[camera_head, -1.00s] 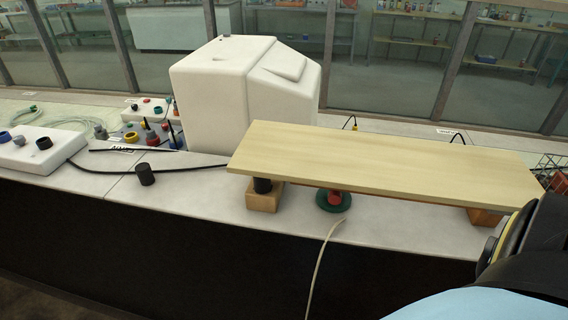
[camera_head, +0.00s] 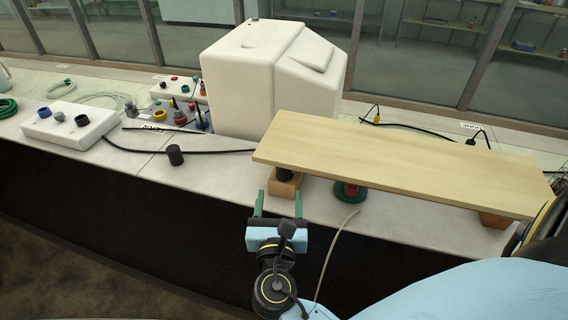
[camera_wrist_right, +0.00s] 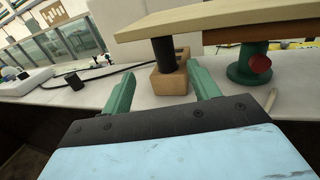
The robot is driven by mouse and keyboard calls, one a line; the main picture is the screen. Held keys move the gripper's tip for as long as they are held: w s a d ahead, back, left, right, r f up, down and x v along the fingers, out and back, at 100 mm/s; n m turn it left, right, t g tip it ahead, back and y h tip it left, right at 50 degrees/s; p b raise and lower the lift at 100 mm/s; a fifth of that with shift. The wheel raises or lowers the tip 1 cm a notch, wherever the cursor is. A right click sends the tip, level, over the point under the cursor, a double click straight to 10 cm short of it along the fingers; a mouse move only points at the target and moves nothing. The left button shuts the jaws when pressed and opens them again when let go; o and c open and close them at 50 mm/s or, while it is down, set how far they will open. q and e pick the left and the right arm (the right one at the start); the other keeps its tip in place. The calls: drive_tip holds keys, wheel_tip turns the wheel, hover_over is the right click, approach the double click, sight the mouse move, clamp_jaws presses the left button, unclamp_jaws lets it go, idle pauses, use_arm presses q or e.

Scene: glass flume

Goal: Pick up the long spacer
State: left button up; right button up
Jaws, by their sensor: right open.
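A black cylinder (camera_head: 285,174) stands upright on a wooden block (camera_head: 283,187) under the left end of a pale wooden board (camera_head: 400,155). The right wrist view shows this cylinder (camera_wrist_right: 164,54) between the block (camera_wrist_right: 172,80) and the board (camera_wrist_right: 220,17). A separate black cylinder (camera_head: 175,155) stands on the bench to the left, clear of the board. I cannot tell which cylinder is the long spacer. My right gripper (camera_head: 278,203) is open and empty, its green fingers pointing toward the block. In its wrist view the fingers (camera_wrist_right: 162,85) appear either side of the block, short of it.
A green round-based stand with a red knob (camera_head: 350,190) is under the board, right of the block. A thin pale cable (camera_head: 335,245) hangs over the bench's front edge. A large white housing (camera_head: 265,80) stands behind. The bench front around the left cylinder is clear.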

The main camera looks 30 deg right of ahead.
sight(283, 175)
drive_tip(key=shift+d+p+x, duration=0.2)
drive_tip(key=shift+p+x, duration=0.5)
drive_tip(key=shift+x, duration=5.45)
drive_tip(key=shift+s+f, duration=0.1)
drive_tip(key=shift+s, duration=0.1)
drive_tip(key=shift+c, duration=0.3)
drive_tip(key=c, duration=1.1)
drive_tip(key=shift+o, duration=0.2)
